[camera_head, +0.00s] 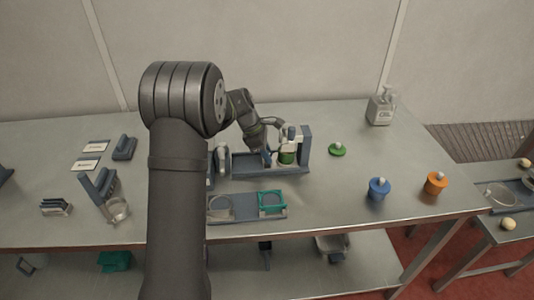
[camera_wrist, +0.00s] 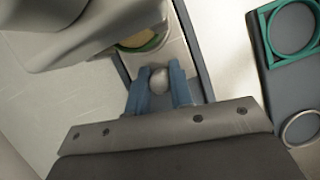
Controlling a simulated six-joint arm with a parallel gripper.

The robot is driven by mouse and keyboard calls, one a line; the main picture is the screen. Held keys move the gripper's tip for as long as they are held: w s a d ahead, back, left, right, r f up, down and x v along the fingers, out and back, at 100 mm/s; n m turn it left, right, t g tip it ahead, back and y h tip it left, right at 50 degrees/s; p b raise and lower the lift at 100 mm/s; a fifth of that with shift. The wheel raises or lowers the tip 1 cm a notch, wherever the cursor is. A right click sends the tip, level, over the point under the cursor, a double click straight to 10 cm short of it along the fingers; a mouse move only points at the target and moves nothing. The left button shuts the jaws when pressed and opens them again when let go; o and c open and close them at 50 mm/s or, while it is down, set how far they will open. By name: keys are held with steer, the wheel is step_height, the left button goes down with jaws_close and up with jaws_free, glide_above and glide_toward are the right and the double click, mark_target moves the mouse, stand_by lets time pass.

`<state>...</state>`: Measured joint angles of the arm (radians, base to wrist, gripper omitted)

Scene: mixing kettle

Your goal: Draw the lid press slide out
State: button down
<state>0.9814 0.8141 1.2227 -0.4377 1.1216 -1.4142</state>
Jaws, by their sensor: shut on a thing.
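The lid press (camera_head: 300,150) is a blue-grey frame with an upright end at its right, standing in the middle of the table. A container with green contents (camera_head: 287,157) stands in it, below a blue-topped part. My gripper (camera_head: 267,155) reaches down into the frame, left of the container. In the wrist view my gripper's blue fingers (camera_wrist: 163,88) are shut on a round grey knob (camera_wrist: 158,80), which seems to belong to the slide. A green-rimmed round part (camera_wrist: 140,42) shows just beyond the knob. The slide's own body is mostly hidden.
A blue-grey tray (camera_head: 238,208) with a teal square ring (camera_head: 271,202) lies in front of the press. A green lid (camera_head: 337,150), a blue pot (camera_head: 378,189), an orange pot (camera_head: 435,183) and a bottle (camera_head: 381,106) stand to the right. Table between them is clear.

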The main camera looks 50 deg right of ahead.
steer(key=shift+w+a, duration=1.25)
steer(key=c, duration=1.3)
jaws_free()
steer(key=shift+r, duration=0.1)
steer(key=v, duration=1.7)
steer(key=shift+a+r, duration=0.1)
steer(key=shift+r, duration=0.05)
